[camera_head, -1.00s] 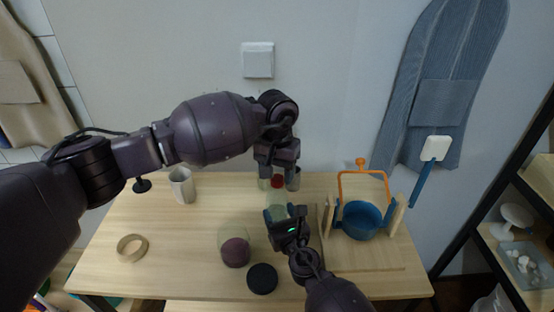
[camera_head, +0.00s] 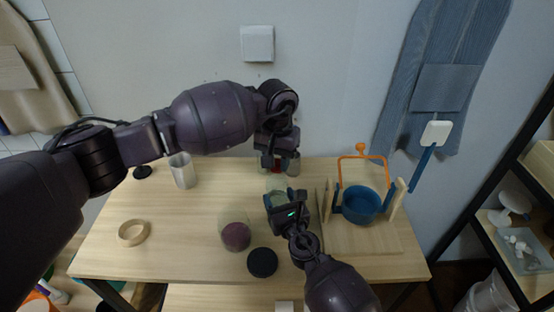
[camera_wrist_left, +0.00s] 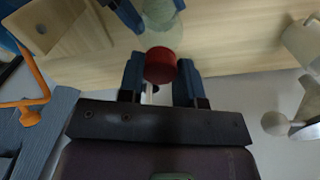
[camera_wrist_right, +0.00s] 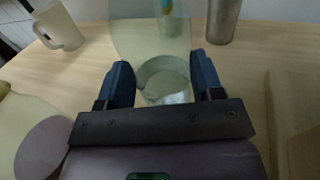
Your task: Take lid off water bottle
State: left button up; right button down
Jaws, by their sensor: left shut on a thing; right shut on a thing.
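The water bottle (camera_head: 278,184) is clear and pale green and stands upright near the back of the table. My right gripper (camera_head: 278,199) is shut around its body; the right wrist view shows the clear wall (camera_wrist_right: 150,40) between the fingers. The red lid (camera_wrist_left: 160,65) sits between the fingers of my left gripper (camera_wrist_left: 160,80), which is shut on it from above and behind. In the head view the left gripper (camera_head: 278,164) mostly hides the lid. Bottle and lid line up; I cannot tell whether a gap separates them.
A metal cylinder (camera_head: 294,166) stands close right of the left gripper.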

pick_arm(q)
jog(key=n, duration=1.9)
jog(key=shift+r+n, duration=0.1)
jog(key=shift+n, duration=0.3)
jog(key=n, duration=0.6)
jog(key=shift+n, duration=0.4)
jog(key=n, duration=0.6)
jog(key=shift+n, duration=0.4)
jog(key=n, duration=1.3)
jog(key=shift+n, duration=0.4)
jog(key=n, duration=0.6)
jog(key=shift+n, duration=0.3)
